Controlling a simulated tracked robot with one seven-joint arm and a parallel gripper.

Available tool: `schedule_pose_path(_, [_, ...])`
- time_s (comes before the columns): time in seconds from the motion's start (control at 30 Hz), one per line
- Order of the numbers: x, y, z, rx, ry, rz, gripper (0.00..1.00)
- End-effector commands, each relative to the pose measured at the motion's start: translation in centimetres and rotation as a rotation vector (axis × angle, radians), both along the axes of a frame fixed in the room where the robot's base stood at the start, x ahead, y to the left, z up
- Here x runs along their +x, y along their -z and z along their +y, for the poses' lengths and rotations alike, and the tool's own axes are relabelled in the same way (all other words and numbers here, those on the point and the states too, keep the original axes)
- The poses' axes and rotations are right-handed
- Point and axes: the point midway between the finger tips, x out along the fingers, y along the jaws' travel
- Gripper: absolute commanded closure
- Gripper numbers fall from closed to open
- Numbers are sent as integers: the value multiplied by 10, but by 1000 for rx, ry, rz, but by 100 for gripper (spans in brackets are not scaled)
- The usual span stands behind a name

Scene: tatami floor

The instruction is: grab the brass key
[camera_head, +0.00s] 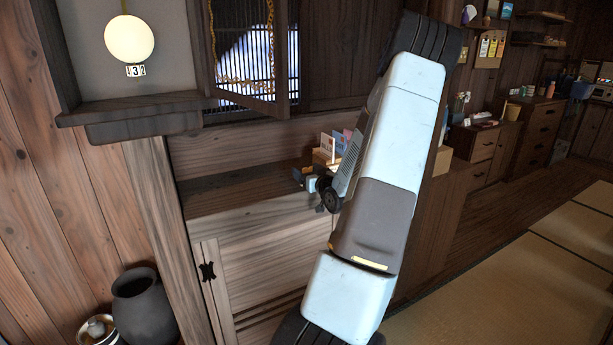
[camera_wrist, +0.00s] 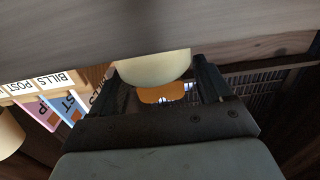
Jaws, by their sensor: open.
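I cannot make out a brass key with certainty in either view. In the wrist view, a small orange-brown piece (camera_wrist: 162,93) shows between the fingers of my gripper (camera_wrist: 158,72), and I cannot tell whether it belongs to the key. A cream, rounded object (camera_wrist: 150,67) also shows between the fingers, beside the grey wood surface and partly covering the orange-brown piece. My gripper is open; whether it touches either thing is unclear. In the head view my gripper (camera_head: 304,178) is low over the cabinet ledge, partly hidden by my arm.
Letter cards (camera_head: 327,147) stand in a holder on the cabinet ledge (camera_head: 235,194), close behind my gripper; their labels (camera_wrist: 50,80) show in the wrist view. A barred door with a gold chain (camera_head: 243,60) hangs above.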

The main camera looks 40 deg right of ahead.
Motion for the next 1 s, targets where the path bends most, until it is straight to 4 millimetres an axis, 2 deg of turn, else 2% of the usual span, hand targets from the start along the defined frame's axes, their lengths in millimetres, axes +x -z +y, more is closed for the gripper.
schedule_pose_path(0.1, [12, 0, -3, 0, -1, 0, 21])
schedule_pose_path(0.33, [14, 0, -3, 0, 0, 0, 21])
schedule_pose_path(0.9, [14, 0, -2, 0, -1, 0, 76])
schedule_pose_path(1.0, [14, 0, -2, 0, -2, 0, 76])
